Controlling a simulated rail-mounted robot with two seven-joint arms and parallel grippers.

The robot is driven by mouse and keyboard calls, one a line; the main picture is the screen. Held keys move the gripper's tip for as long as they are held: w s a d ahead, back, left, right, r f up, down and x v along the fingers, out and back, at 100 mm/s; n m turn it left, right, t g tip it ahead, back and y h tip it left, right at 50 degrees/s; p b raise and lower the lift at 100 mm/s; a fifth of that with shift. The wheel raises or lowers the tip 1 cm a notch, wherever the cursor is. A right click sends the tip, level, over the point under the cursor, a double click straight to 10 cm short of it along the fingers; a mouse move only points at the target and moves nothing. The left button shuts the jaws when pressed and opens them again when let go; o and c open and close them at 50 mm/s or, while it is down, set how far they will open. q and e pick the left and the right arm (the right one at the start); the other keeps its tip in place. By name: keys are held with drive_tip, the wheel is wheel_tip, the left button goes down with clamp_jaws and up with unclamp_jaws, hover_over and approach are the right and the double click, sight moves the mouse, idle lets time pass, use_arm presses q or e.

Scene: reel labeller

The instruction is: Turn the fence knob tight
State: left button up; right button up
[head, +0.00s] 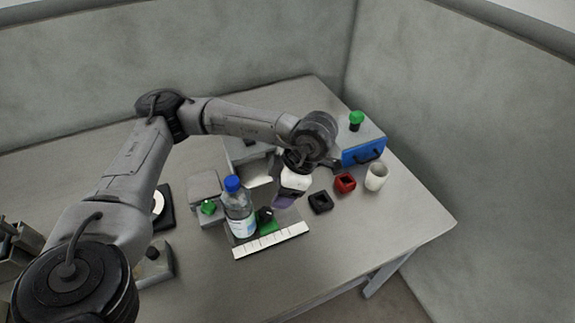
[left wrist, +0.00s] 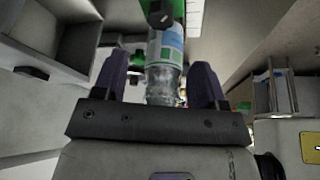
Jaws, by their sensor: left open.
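A black knob (head: 264,214) sits at a green block (head: 269,227) just behind a white ruled strip, right of a clear bottle. I take it for the fence knob. In the left wrist view a black knob (left wrist: 160,14) shows on green at the top edge, beyond the fingers. My left gripper (head: 284,201) is above the bench, just right of and behind the knob, with purple fingers. In the left wrist view my left gripper (left wrist: 160,82) has its fingers apart, with the clear bottle (left wrist: 163,65) seen beyond the gap. My right gripper is out of view.
The blue-capped bottle (head: 239,212) stands close left of the knob. The ruled strip (head: 271,241) lies in front. A green knob (head: 208,207) is on a grey block at left. A black square holder (head: 320,202), red holder (head: 344,183), white cup (head: 376,177) and blue box (head: 363,151) stand right.

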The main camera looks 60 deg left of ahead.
use_arm(q)
drive_tip(key=shift+p+v, duration=0.75)
drive_tip(key=shift+v, duration=1.15)
